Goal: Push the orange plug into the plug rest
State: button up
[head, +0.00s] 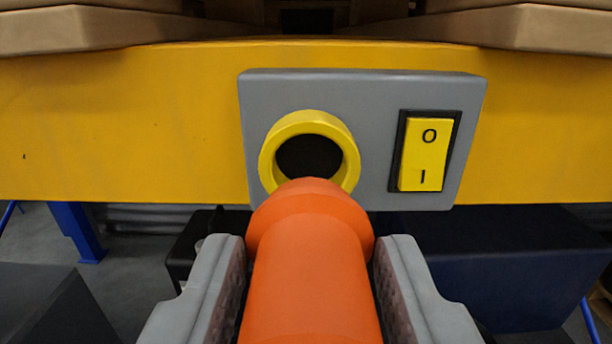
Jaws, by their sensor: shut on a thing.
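The orange plug (312,270) is held between the two grey jaws of my gripper (312,278), which is shut on it. The plug points away from me, and its narrowed front end overlaps the lower edge of a yellow ring in the picture. The plug rest (268,163) appears to be this yellow ring with a dark round hole, set on the left part of a grey panel. Most of the hole shows above the plug's tip. I cannot tell whether the tip touches the ring. The ring's lowest part is hidden behind the plug.
The grey panel (375,95) is mounted on a yellow beam (120,130). A yellow rocker switch (427,155) marked O and I sits right of the ring. Wooden boards (90,28) lie above the beam. A dark blue box (510,260) stands below right.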

jog(key=shift+s, duration=0.45)
dwell(0.3)
